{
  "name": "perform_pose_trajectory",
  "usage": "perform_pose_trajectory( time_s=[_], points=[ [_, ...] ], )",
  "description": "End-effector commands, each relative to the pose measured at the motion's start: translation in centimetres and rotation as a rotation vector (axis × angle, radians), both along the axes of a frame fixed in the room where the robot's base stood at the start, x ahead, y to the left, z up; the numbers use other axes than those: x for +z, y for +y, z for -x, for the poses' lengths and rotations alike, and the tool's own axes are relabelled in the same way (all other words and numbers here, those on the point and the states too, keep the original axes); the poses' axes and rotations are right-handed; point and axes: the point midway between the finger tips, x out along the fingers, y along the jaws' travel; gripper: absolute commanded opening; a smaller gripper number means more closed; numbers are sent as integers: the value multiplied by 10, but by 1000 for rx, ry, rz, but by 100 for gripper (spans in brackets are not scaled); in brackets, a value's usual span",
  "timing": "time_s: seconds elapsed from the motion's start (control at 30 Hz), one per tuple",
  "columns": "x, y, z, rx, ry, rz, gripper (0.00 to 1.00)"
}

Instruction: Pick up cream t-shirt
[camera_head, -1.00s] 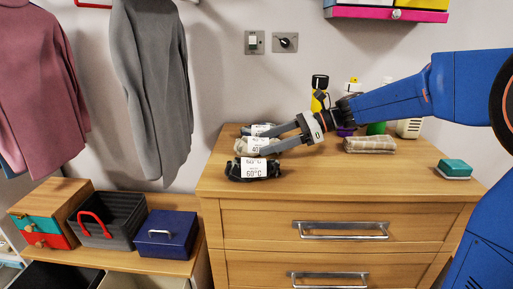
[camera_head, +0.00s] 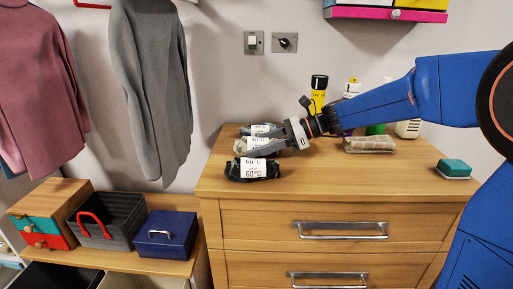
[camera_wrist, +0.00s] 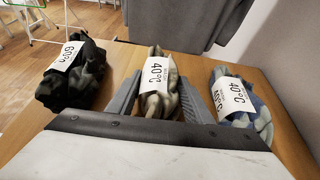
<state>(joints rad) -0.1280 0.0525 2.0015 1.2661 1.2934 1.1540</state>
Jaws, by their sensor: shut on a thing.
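The cream t-shirt (camera_wrist: 158,98) is a crumpled cream bundle with a white 40°C label, the middle of three bundles in a row on the dresser top. My gripper (camera_wrist: 158,92) is shut on it, with one grey finger on each side in the wrist view. In the head view my gripper (camera_head: 262,146) reaches in from the right, and the cream bundle (camera_head: 250,144) is partly hidden by the fingers and the nearer dark bundle. The bundle appears to be at dresser-top level; I cannot tell whether it is lifted.
A dark bundle labelled 60°C (camera_head: 252,170) lies nearer, and a blue-grey bundle labelled 40°C (camera_wrist: 240,104) lies on the other side. The dresser's front middle is clear (camera_head: 340,180).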

Motion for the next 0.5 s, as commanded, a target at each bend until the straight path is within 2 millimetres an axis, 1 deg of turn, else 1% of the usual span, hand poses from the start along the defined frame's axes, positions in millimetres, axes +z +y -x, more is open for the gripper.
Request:
perform_pose_trajectory(
  time_s=[0.07,0.17,0.27,0.5],
  points=[
    [3,0,0,0,-1,0,21],
    [13,0,0,0,-3,0,21],
    [29,0,0,0,-4,0,21],
    [73,0,0,1,-4,0,21]
  ],
)
